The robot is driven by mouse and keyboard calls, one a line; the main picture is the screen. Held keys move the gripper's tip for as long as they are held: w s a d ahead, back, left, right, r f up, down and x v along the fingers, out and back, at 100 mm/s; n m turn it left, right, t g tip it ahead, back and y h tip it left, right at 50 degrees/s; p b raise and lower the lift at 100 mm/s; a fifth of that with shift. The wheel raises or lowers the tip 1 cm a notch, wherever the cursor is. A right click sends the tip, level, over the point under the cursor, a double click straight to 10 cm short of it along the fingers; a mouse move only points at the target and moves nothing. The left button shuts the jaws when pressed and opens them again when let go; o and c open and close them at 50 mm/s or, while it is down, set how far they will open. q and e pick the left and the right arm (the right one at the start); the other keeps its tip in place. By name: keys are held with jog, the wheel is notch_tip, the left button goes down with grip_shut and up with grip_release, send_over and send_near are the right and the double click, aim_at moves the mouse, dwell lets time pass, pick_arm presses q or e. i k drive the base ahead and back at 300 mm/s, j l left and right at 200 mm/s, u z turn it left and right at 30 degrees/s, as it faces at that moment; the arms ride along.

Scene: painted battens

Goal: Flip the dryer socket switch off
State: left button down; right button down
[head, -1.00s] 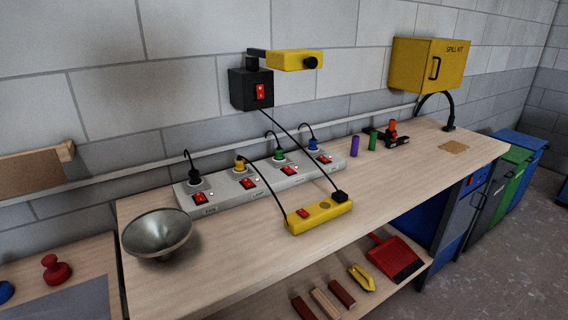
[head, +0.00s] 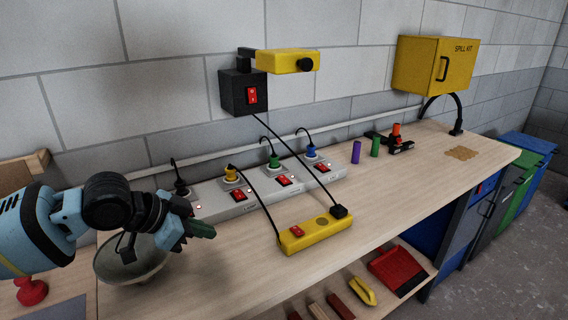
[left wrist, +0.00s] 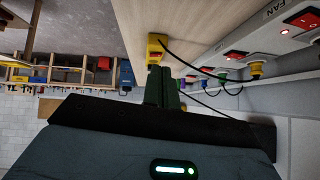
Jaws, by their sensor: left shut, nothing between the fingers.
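The grey socket strip (head: 262,196) lies along the back of the bench with black, yellow, green and blue plugs. Red rocker switches show beside the yellow (head: 238,195), green (head: 283,181) and blue (head: 322,168) plugs; the switch by the black plug (head: 181,188) is hidden behind my arm. I cannot read a dryer label; in the left wrist view one label reads FAN, near a red switch (left wrist: 300,18) with a lit lamp. My right gripper is out of view.
A metal bowl (head: 130,262) stands under my left arm. A black wall box (head: 243,92) has another red switch. The bench front right (head: 400,190) is clear.

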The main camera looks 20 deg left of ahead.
aim_at(283, 179)
jog(key=i, duration=1.2)
